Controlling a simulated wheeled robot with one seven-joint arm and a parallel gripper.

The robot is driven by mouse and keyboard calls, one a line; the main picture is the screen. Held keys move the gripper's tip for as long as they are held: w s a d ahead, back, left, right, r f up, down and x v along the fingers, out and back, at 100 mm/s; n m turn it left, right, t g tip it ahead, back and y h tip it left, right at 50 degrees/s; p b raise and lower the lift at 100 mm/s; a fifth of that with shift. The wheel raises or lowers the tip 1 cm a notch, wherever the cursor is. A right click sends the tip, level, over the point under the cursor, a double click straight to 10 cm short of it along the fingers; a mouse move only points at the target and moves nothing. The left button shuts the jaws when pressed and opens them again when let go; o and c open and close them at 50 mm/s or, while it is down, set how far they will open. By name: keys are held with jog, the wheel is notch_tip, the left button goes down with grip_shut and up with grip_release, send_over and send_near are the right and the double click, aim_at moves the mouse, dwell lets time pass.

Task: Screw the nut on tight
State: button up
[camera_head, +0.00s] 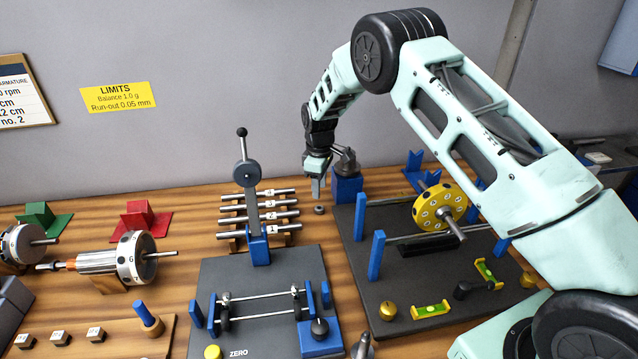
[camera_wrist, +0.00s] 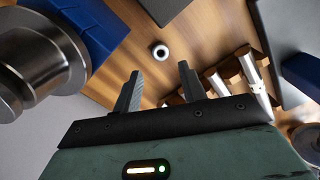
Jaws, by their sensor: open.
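A small grey nut (camera_head: 319,209) lies on the bare wooden table, in the gap between the two dark base plates. In the wrist view it shows as a small ring with a dark hole (camera_wrist: 160,51), seen beyond and between the fingertips. My gripper (camera_head: 318,189) points down above the nut, apart from it. In the wrist view its two fingers (camera_wrist: 160,70) are spread with nothing between them. A blue block with a dark metal stepped fitting (camera_head: 346,163) stands just right of my gripper. The fitting looms large at the left of the wrist view (camera_wrist: 40,62).
A yellow numbered rotor (camera_head: 440,207) sits on a shaft over the right base plate (camera_head: 390,275). Several metal shafts (camera_head: 262,205) lie in a wooden rack left of the nut. A blue post with a lever (camera_head: 258,248) stands nearby. Wood around the nut is clear.

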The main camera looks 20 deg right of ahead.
notch_tip(320, 180, down, 7)
jog(key=b, duration=0.4)
jog(key=shift+c, duration=0.2)
jog(key=c, duration=0.8)
jog(key=shift+r+p, duration=1.35)
jog(key=shift+r, duration=1.1)
